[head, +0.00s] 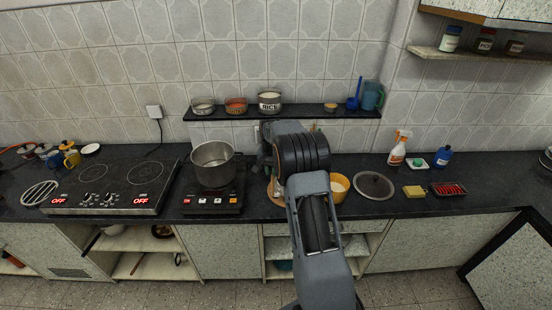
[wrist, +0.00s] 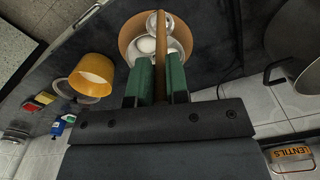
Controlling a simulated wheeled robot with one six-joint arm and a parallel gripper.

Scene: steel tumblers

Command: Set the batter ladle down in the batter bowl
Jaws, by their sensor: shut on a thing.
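My gripper (wrist: 160,85) is shut on the brown handle of the batter ladle (wrist: 162,62) in the wrist view. A round steel part shows at the handle's far end; I cannot tell whether it is all the ladle's cup. Below it is a round brown-rimmed thing (wrist: 126,38) with steel and white inside; its brown edge (head: 271,190) shows beside my arm in the head view. A yellow-orange bowl (head: 341,188) with pale contents, likely the batter bowl, stands right of my arm. It also shows apart from the gripper in the wrist view (wrist: 95,75). My arm hides the gripper in the head view.
A steel pot (head: 213,165) stands on the small hob at left. A lid (head: 374,186), sponge (head: 414,191) and red tray (head: 448,189) lie to the right. A shelf (head: 300,113) with containers runs above the counter. Bare counter lies near the lid.

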